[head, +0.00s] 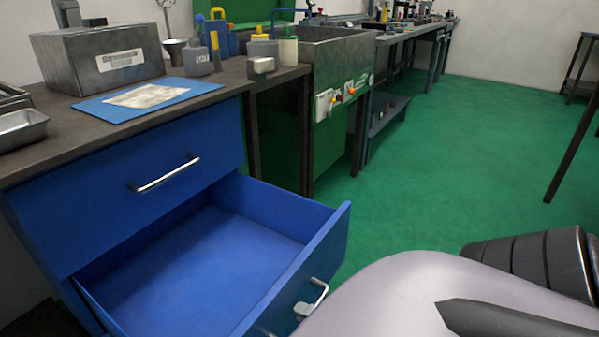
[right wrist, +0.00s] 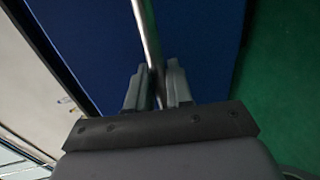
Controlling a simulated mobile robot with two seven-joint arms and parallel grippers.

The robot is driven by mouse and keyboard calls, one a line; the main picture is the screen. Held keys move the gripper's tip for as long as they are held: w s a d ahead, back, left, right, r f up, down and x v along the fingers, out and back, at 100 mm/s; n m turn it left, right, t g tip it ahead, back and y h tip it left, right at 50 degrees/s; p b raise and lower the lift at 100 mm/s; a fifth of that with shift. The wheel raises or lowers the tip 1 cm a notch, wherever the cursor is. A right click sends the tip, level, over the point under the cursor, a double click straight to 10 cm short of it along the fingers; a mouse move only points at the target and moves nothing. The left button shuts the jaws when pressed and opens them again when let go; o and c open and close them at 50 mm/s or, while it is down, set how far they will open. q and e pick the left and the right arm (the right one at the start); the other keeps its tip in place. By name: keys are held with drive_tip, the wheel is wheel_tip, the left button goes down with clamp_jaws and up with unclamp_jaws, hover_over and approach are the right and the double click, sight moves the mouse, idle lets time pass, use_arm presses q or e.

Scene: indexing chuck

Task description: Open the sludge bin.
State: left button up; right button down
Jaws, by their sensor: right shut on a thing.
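The lower blue drawer (head: 210,262) of the workbench stands pulled out, and its inside looks empty. I see no label that marks it as the sludge bin. Its metal bar handle (head: 318,290) is on the front panel, partly hidden by my right arm. In the right wrist view my right gripper (right wrist: 157,82) is shut on the handle bar (right wrist: 146,35), with one finger on each side and the blue front behind. In the head view my arm hides most of this gripper. My left gripper is not in view.
The upper blue drawer (head: 135,200) is closed, with its own bar handle (head: 165,174). On the worktop stand a grey box (head: 100,62), a blue mat (head: 195,86), a metal tray (head: 20,129) and several bottles. Green floor (head: 440,165) is free to the right.

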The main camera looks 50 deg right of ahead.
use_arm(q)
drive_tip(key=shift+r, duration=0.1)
use_arm(e)
drive_tip(key=c, duration=1.2)
unclamp_jaws()
use_arm(q)
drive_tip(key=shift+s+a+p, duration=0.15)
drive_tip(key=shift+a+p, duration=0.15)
drive_tip(key=shift+p, duration=0.15)
use_arm(e)
drive_tip(key=v, duration=0.7)
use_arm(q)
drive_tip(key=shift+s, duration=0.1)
use_arm(e)
drive_tip(key=shift+s, duration=0.2)
